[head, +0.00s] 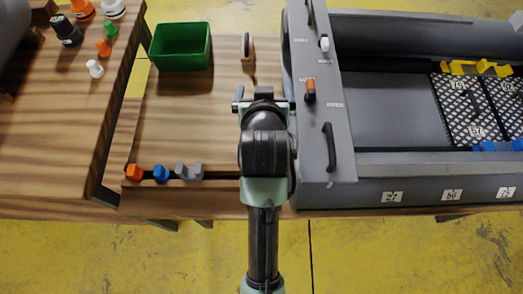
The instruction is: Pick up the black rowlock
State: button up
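I cannot make out a black rowlock for certain in the head view. A dark strip (220,175) lies along the front edge of the small wooden table. On it stand an orange piece (134,172), a blue piece (161,173) and a grey U-shaped piece (188,171), which look like rowlocks. My arm covers the table to the right of the grey piece, so anything there is hidden. My gripper (264,104) is over the right part of this table, beside the boat's grey panel. Its fingertips are not clear, and I see nothing held in it.
The left table (45,135) holds several caps. The grey inflatable boat (380,170) with its panel (322,120) borders the right. The table's middle is clear.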

jog(key=s+f+g+p, duration=0.3)
jog(key=s+f+p, duration=0.15)
jog(key=s, duration=0.25)
jog(key=s+f+g+p, duration=0.3)
jog(key=s+g+p, duration=0.15)
jog(key=s, duration=0.25)
jog(key=shift+t, duration=0.45)
jog(key=shift+a+b+x, duration=0.15)
jog(key=shift+b+x, duration=0.25)
jog(key=shift+x, duration=2.95)
jog(key=shift+a+b+x, duration=0.1)
jog(key=shift+b+x, duration=0.25)
jog(key=shift+x, duration=3)
jog(key=c, duration=1.2)
jog(key=shift+c, duration=0.2)
